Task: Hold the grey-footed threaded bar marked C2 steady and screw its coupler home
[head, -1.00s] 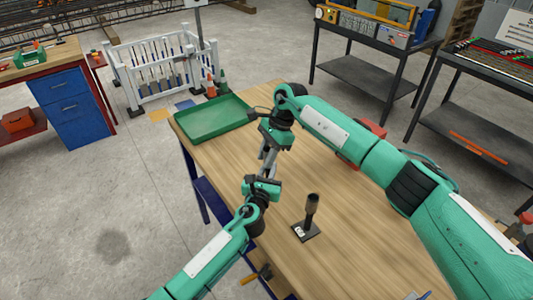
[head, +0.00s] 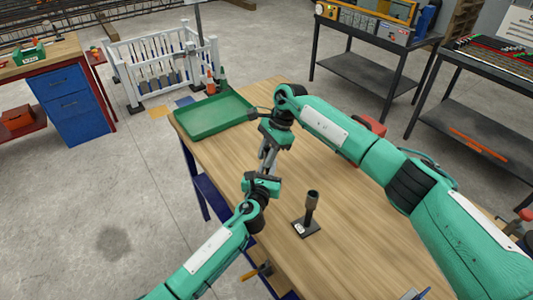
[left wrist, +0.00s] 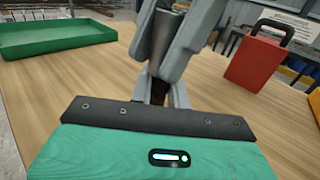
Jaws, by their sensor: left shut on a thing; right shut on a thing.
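My left gripper (head: 265,175) is low over the wooden table and shut on a dark upright bar (left wrist: 157,94), which shows between its fingers in the left wrist view. My right gripper (head: 269,154) reaches down from above, shut on a grey cylindrical coupler (left wrist: 166,28) at the bar's top. The two grippers are close, one above the other. The bar's foot and any C2 mark are hidden behind my left gripper. The coupler's threads are hidden, so how far it is screwed on cannot be told.
A second bar (head: 311,207) with a black square foot and white label stands upright on the table (head: 345,235), right of my left gripper. A green tray (head: 213,117) lies at the table's far left. A red box (left wrist: 257,62) stands behind my right arm.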

